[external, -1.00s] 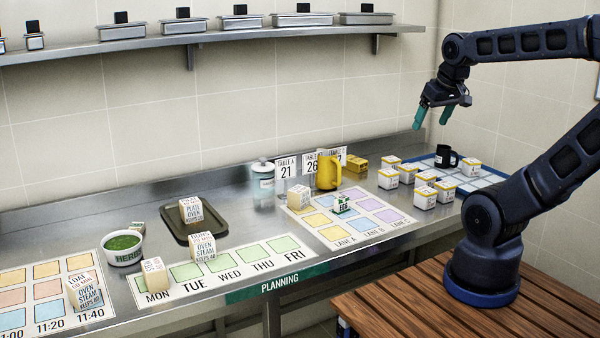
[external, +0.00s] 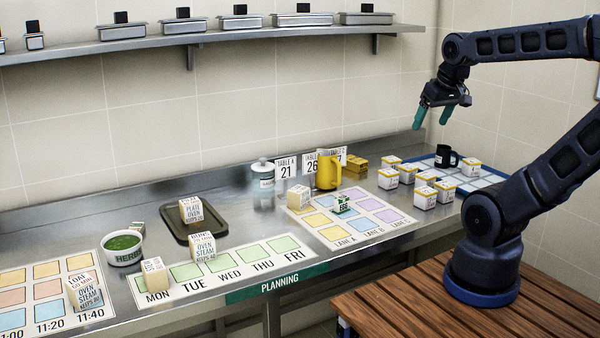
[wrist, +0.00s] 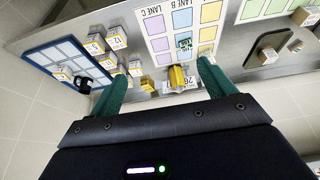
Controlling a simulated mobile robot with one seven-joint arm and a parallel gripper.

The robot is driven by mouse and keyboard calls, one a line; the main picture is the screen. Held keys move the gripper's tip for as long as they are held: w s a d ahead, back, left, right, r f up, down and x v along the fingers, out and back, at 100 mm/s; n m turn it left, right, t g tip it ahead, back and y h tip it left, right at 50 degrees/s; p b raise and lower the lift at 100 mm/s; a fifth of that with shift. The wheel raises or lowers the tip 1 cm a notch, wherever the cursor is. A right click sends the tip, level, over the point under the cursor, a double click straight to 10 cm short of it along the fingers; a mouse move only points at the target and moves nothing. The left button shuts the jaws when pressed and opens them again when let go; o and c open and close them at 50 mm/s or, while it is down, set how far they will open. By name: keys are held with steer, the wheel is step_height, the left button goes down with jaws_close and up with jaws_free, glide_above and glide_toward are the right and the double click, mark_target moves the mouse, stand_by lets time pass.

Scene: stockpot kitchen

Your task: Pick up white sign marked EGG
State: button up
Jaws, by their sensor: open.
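The small white sign marked EGG (external: 342,206), with green on it, sits on the lane mat (external: 330,236) among its coloured squares. In the wrist view the sign (wrist: 185,44) shows small, above and between my fingers, close to the yellow pitcher. My gripper (external: 432,117) hangs high above the back right of the counter, well apart from the sign. Its two green fingers are spread and empty. The open fingers (wrist: 162,72) also show in the wrist view.
A yellow pitcher (external: 328,172) and table-number cards (external: 285,169) stand behind the sign. A beige block (external: 299,197) is close on its left. Several yellow-and-white boxes (external: 425,197) and a black mug (external: 443,156) are to the right. A wall shelf (external: 250,27) runs along the back left.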

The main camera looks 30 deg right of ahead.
stand_by(0.3)
steer(key=c, duration=0.8)
steer(key=n+g+h, duration=0.2)
steer(key=n+g, duration=0.2)
steer(key=n, duration=1.5)
glide_above(342, 197)
steer(key=a, duration=0.1)
step_height(342, 197, down, 20)
steer(key=f, duration=0.1)
steer(key=shift+s+a+f+n, duration=0.15)
steer(key=shift+a+f+n, duration=0.15)
steer(key=shift+a+n, duration=0.1)
steer(key=shift+d+f, duration=0.1)
steer(key=shift+f, duration=0.3)
steer(key=shift+d+f, duration=0.25)
steer(key=shift+f, duration=1.35)
steer(key=shift+d+f, duration=0.25)
steer(key=shift+f, duration=1.4)
steer(key=shift+d+f, duration=0.25)
steer(key=shift+f, duration=1.35)
